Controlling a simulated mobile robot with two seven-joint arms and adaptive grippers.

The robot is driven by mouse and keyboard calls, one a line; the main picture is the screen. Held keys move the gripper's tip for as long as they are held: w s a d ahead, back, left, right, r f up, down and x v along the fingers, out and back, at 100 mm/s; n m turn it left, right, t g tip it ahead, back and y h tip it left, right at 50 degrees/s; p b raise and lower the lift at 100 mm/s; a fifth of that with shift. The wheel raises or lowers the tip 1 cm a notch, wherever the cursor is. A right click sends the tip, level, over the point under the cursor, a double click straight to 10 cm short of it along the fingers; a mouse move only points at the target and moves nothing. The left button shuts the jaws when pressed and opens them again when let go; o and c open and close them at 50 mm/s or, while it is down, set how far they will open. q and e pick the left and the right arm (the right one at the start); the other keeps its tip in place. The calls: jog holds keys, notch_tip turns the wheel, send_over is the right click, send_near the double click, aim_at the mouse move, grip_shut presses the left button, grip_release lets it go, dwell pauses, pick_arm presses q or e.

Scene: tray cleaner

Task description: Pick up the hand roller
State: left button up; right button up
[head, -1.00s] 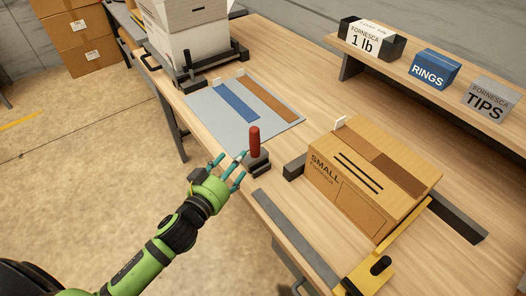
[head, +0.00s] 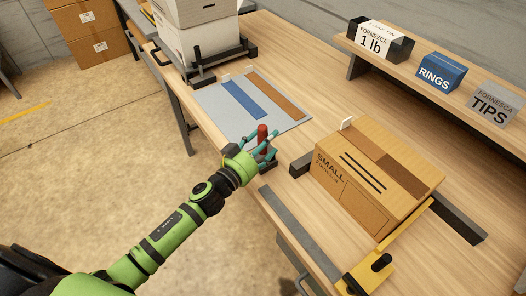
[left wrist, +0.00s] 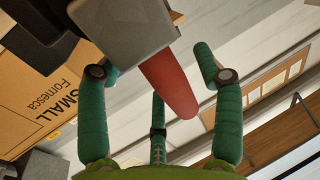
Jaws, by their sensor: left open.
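The hand roller has a red handle (head: 262,133) that stands upright from a dark base at the table's front edge. In the left wrist view the red handle (left wrist: 170,86) reaches in between my spread fingers, with the grey base (left wrist: 125,35) above it. My left gripper (head: 267,144) is open around the handle; its teal fingers do not look closed on it. Part of the base is hidden behind the gripper in the head view. My right gripper is not in view.
A grey mat (head: 215,112) with blue and brown strips lies behind the roller. A cardboard box marked SMALL (head: 350,185) stands to the right. A stack of white boxes (head: 200,45) is at the back left. A shelf (head: 400,65) holds labelled bins.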

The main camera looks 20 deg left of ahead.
pick_arm(q)
jog(key=shift+s+r, duration=0.1)
jog(key=c, duration=1.3)
jog(key=shift+o, duration=0.2)
